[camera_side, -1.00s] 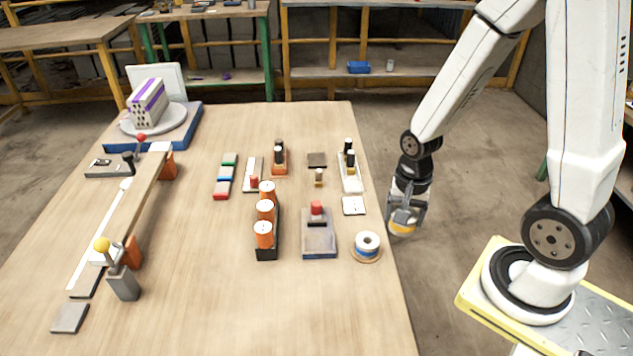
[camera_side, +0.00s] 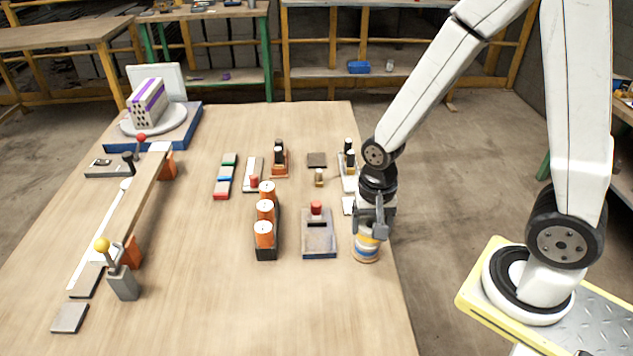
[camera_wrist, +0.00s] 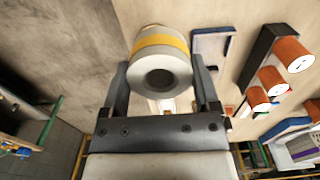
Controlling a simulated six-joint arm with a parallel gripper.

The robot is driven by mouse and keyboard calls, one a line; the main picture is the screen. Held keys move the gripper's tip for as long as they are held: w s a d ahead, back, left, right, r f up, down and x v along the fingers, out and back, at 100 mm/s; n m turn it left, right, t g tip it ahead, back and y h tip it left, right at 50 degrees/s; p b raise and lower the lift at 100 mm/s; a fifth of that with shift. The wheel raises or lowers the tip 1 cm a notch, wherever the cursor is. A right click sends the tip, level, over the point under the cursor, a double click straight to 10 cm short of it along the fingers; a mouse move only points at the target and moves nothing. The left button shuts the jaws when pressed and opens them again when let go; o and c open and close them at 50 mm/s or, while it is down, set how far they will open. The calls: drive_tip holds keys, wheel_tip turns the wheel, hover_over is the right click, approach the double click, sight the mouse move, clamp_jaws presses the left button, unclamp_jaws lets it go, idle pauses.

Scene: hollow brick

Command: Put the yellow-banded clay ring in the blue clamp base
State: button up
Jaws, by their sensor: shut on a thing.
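The clay ring, pale grey with a yellow band (camera_wrist: 161,42), is held between the two fingers of my gripper (camera_wrist: 162,85). Its round hole faces the wrist camera. In the side view my gripper (camera_side: 369,222) points down at the table's right edge, with the ring (camera_side: 367,236) at its tips. Directly below is a white, blue-banded round piece on a tan disc (camera_side: 366,258), mostly hidden by the ring; I cannot tell if they touch. A blue-grey slotted base with a red knob (camera_side: 318,240) lies just left. I cannot tell which one is the blue clamp base.
A black rack of orange spools (camera_side: 265,235) stands further left. Small fixtures (camera_side: 279,158) stand behind. A hollow brick (camera_side: 147,104) sits on a turntable over a blue base (camera_side: 190,135) at the back left. The front middle of the table is clear.

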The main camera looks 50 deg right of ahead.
drive_tip(key=w+f, duration=0.4)
drive_tip(key=w, duration=0.4)
approach(319, 245)
drive_tip(key=shift+s+f, duration=0.65)
drive_tip(key=shift+w+f, duration=0.4)
drive_tip(key=shift+f, duration=0.05)
drive_tip(key=shift+w+f, duration=0.25)
drive_tip(key=shift+f, duration=1.55)
drive_tip(key=shift+f, duration=0.2)
drive_tip(key=o, duration=1.3)
